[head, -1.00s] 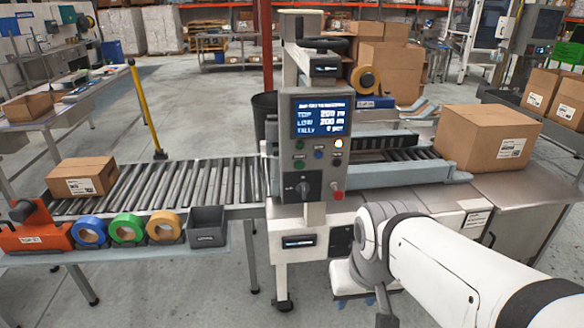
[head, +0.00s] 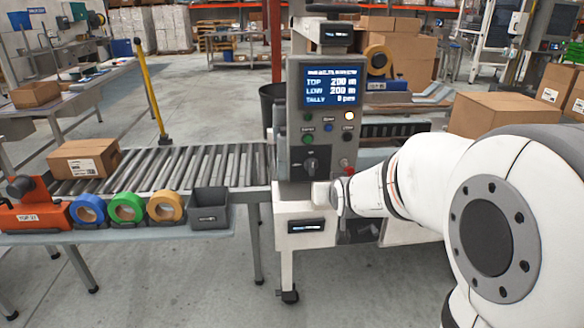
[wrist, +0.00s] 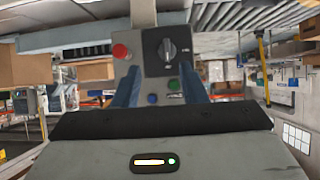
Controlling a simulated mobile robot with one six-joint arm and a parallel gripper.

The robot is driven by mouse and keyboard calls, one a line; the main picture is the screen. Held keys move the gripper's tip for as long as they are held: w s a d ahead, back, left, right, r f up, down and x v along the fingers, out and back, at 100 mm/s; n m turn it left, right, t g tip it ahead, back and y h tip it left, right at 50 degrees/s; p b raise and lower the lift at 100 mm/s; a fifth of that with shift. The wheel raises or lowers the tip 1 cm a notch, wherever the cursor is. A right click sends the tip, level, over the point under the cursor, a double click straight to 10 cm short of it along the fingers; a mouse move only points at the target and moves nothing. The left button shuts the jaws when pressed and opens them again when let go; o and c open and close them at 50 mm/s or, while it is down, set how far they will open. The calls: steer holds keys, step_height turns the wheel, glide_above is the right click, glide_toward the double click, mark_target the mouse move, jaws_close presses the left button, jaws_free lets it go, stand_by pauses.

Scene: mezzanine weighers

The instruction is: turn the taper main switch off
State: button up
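The taper's main switch (head: 311,165) is a dark rotary knob low on the grey control panel (head: 296,130). In the wrist view the switch (wrist: 167,49) shows upside down, its grip bar nearly upright; its small labels are not readable. My gripper (wrist: 161,78) has two blue fingers standing apart with nothing between them. The switch lies ahead of the fingertips, apart from them. In the head view my arm's end is just below and right of the panel, and the fingers cannot be made out there.
A red button (head: 348,170) sits right of the switch, with green and blue buttons above. The panel's screen (head: 331,86) is lit. A roller conveyor (head: 190,165) runs left. A shelf with tape rolls (head: 127,207) and a grey bin (head: 209,209) is at front left.

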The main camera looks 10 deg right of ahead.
steer(key=w+f+t+b, duration=0.5)
steer(key=w+f+b, duration=0.1)
steer(key=w, duration=0.5)
steer(key=t+b, duration=0.5)
steer(key=t, duration=0.1)
glide_toward(313, 167)
steer(key=shift+x, duration=4.35)
